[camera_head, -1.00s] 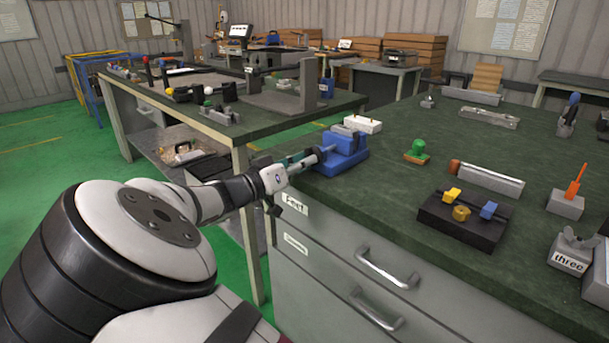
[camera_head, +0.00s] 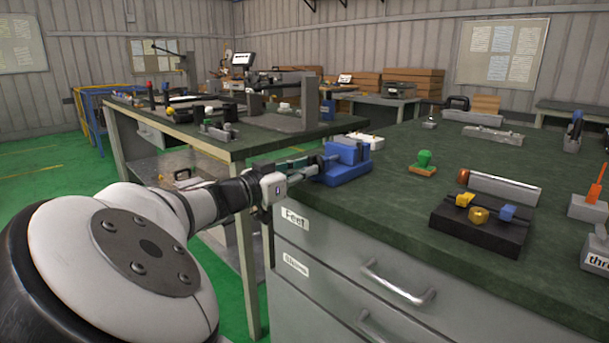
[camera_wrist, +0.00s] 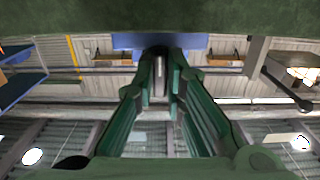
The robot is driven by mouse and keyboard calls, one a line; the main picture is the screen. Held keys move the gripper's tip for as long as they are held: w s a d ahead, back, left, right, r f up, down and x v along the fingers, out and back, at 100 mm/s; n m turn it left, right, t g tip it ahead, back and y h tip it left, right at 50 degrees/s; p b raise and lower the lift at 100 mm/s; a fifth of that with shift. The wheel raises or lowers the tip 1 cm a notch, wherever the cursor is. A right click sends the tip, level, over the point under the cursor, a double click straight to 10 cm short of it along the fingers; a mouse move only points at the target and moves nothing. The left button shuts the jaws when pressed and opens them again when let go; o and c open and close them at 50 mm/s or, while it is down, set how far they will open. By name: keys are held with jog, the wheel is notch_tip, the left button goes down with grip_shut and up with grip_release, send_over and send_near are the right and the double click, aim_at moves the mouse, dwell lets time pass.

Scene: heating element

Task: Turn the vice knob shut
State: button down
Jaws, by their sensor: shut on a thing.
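The blue vice (camera_head: 345,160) sits at the near left corner of the green-topped workbench. My gripper (camera_head: 315,161) reaches in from the left at the vice's side, low over the bench edge. In the wrist view its green fingers (camera_wrist: 161,82) are closed around a narrow grey knob or handle (camera_wrist: 158,69) in front of the vice's blue body (camera_wrist: 125,41). The wrist view is upside down, with the bench top along its upper edge. Most of the knob is hidden between the fingers, so its turn angle cannot be told.
A white block (camera_head: 366,140) stands just behind the vice. A green knob piece (camera_head: 424,162) and a black block with yellow and blue knobs (camera_head: 482,225) lie to the right. Drawers with handles (camera_head: 398,284) are below. A second bench (camera_head: 222,143) stands at the left.

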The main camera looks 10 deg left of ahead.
jog(key=shift+f, duration=0.15)
jog(key=c, duration=1.6)
grip_release()
jog(key=shift+c, duration=0.2)
jog(key=v, duration=1.2)
